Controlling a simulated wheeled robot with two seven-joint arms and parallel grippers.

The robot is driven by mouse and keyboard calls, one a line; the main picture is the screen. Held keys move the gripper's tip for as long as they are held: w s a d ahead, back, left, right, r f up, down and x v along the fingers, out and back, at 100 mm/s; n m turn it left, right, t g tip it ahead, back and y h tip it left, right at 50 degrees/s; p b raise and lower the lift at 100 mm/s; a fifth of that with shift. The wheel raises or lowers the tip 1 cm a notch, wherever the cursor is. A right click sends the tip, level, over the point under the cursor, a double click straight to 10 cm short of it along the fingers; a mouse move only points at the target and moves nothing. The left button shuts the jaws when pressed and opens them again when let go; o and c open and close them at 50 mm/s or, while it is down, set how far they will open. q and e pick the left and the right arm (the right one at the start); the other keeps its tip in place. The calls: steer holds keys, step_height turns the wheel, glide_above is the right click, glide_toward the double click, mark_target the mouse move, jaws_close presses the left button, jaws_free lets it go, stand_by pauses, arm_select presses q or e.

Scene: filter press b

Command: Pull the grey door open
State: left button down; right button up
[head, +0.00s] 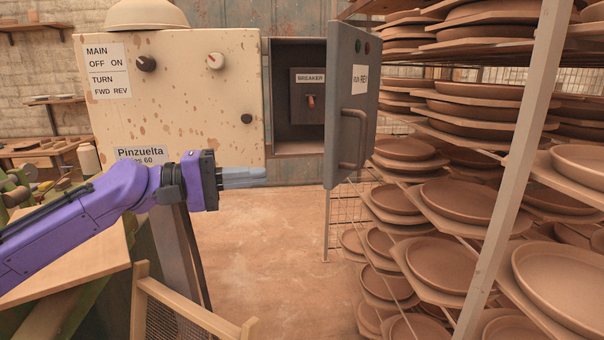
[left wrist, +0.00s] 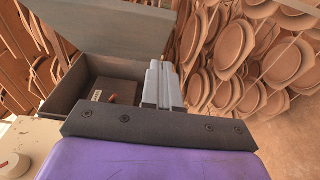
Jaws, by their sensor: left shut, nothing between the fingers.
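The grey door (head: 350,105) stands swung open on the right side of a grey box (head: 295,148), with a bar handle (head: 355,140) on its face. Inside the box is a breaker (head: 307,97) with a small red switch. The door also shows at the upper left of the left wrist view (left wrist: 110,32). My left gripper (head: 262,174) is shut and empty, below the box and left of the door, apart from the handle. In the left wrist view its fingers (left wrist: 162,75) are together beside the open box. My right gripper is not in view.
A cream control panel (head: 185,90) with knobs and labels stands left of the box. Racks with many clay plates (head: 475,200) fill the right side, close to the door. A wooden frame (head: 190,305) is low in front. The floor (head: 270,235) below the box is clear.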

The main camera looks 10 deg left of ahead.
arm_select(q)
steer(key=w+d+p, duration=0.1)
steer(key=d+p, duration=0.1)
steer(key=d, duration=0.7)
steer(key=shift+w+p, duration=0.3)
steer(key=shift+w, duration=0.05)
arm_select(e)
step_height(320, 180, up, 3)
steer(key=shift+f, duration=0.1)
